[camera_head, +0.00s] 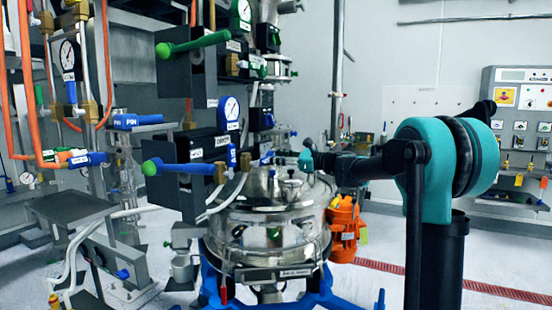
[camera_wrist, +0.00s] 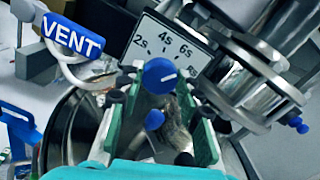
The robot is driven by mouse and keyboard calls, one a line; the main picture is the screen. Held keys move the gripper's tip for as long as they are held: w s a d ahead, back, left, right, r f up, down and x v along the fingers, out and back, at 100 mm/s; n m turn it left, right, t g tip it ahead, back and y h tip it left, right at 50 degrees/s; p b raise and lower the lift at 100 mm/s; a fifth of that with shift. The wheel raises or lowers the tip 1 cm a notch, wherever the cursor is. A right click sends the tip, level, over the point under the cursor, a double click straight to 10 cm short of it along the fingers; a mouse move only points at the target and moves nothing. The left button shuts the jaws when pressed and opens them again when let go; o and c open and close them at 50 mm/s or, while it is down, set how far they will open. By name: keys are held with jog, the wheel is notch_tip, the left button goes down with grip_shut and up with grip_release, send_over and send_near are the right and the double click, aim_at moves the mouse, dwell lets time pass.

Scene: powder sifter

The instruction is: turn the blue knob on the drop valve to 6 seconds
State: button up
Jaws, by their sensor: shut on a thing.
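The blue knob (camera_wrist: 160,75) shows in the wrist view, in front of a white scale plate (camera_wrist: 142,37) marked 2s, 4s, 6s and a partly hidden label at the right. A short white mark on the knob points right and slightly up, on the right side of the scale past the 6s direction. My gripper (camera_wrist: 158,97) has its two green fingers on either side of the knob and is shut on it. In the head view my teal and black arm reaches left over the steel vessel; the knob cannot be made out there.
A blue VENT handle (camera_wrist: 72,36) stands left of the knob in the wrist view, and steel clamp fittings (camera_wrist: 255,85) crowd the right. In the head view the steel vessel (camera_head: 268,243) and an orange motor (camera_head: 344,228) lie below my arm. Green-handled valves (camera_head: 200,43) stand left.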

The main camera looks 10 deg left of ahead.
jog(key=shift+n, duration=1.5)
jog(key=o, duration=1.2)
jog(key=shift+c, duration=0.2)
jog(key=shift+d, duration=0.1)
jog(key=v, duration=1.2)
